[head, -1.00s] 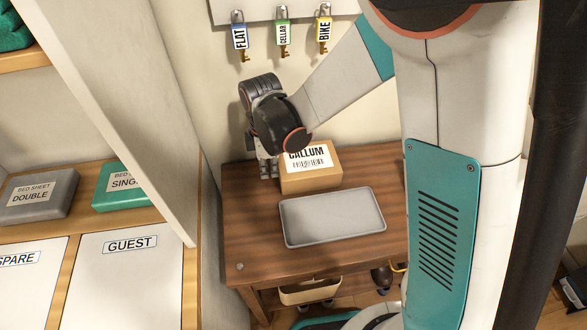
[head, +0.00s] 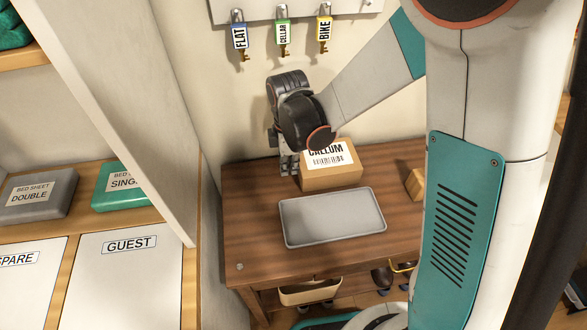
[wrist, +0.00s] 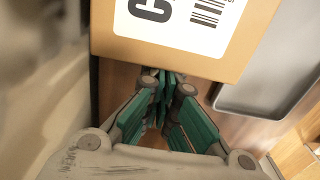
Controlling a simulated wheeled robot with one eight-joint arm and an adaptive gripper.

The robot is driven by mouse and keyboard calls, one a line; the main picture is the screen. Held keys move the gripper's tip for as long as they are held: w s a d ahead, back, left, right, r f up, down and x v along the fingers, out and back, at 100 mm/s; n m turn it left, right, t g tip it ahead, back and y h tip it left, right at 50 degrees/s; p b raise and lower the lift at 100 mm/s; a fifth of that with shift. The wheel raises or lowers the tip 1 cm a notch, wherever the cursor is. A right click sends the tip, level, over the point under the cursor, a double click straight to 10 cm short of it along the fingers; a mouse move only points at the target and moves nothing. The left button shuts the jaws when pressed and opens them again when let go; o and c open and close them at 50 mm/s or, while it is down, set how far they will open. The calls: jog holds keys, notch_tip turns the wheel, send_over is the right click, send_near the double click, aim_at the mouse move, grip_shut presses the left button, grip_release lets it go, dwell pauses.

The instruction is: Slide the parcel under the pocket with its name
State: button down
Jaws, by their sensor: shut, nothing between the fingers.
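The parcel is a brown box (head: 333,178) with a white label reading CALLUM, on the wooden table behind the grey tray. It also shows in the wrist view (wrist: 255,50), right beyond my fingertips. My gripper (head: 288,163) is low at the parcel's left side, close against it; whether it touches is hard to tell. In the wrist view my gripper (wrist: 163,85) has its fingers together with nothing between them. No pocket with a name on it shows in these frames.
The grey tray (head: 300,234) lies on the wooden table (head: 245,215) in front of the parcel. A smaller brown box (head: 415,184) stands at the right, partly hidden by my arm. Labelled keys (head: 283,35) hang on the wall above. Shelves (head: 185,228) stand at the left.

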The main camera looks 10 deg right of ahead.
jog(key=shift+w+d+b, duration=0.2)
jog(key=shift+d, duration=3.45)
jog(key=shift+w+d+b, duration=0.15)
jog(key=shift+w+d, duration=0.1)
jog(key=shift+d, duration=3.4)
jog(key=shift+w+d+b, duration=0.2)
jog(key=shift+d, duration=3.45)
jog(key=a+r+p, duration=0.3)
jog(key=r+p, duration=0.2)
jog(key=r, duration=0.2)
jog(key=shift+s+r, duration=0.1)
jog(key=shift+s, duration=0.05)
